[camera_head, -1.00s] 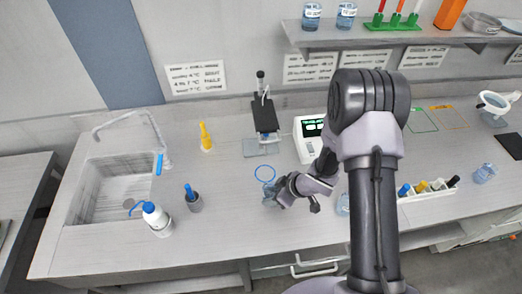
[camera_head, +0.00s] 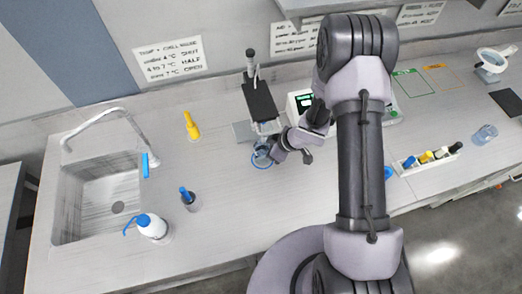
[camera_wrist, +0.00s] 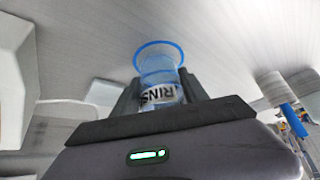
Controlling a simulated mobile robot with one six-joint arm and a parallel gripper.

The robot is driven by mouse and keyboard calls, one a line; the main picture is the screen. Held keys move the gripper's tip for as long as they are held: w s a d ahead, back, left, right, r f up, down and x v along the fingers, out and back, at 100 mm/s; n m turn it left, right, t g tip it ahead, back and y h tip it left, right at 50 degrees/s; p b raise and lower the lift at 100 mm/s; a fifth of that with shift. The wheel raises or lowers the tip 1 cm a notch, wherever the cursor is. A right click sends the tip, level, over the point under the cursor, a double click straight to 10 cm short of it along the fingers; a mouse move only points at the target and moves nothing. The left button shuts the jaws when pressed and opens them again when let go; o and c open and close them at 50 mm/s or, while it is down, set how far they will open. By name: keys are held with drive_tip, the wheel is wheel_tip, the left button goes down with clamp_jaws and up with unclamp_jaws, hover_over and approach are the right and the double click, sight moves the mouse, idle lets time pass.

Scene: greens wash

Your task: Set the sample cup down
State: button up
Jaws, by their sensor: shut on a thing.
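The sample cup (camera_wrist: 160,72) is clear and bluish, with a white label whose visible letters read "RINS". My gripper (camera_wrist: 160,92) is shut on it, one finger on each side. In the head view the cup (camera_head: 262,161) is at the blue ring (camera_head: 254,152) marked on the bench, overlapping it. My gripper (camera_head: 272,155) is to the right of the ring. I cannot tell whether the cup touches the bench.
A black-topped stand (camera_head: 260,102) is just behind the ring, and a white device with a green display (camera_head: 302,101) is to its right. A yellow bottle (camera_head: 191,126), a grey holder (camera_head: 191,203), a wash bottle (camera_head: 151,227) and the sink (camera_head: 70,205) are left. Bench in front is clear.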

drive_tip(key=shift+s+a, duration=0.15)
drive_tip(key=shift+s, duration=0.1)
drive_tip(key=shift+w+f, duration=0.15)
drive_tip(key=o, duration=1.4)
drive_tip(key=shift+o, duration=0.2)
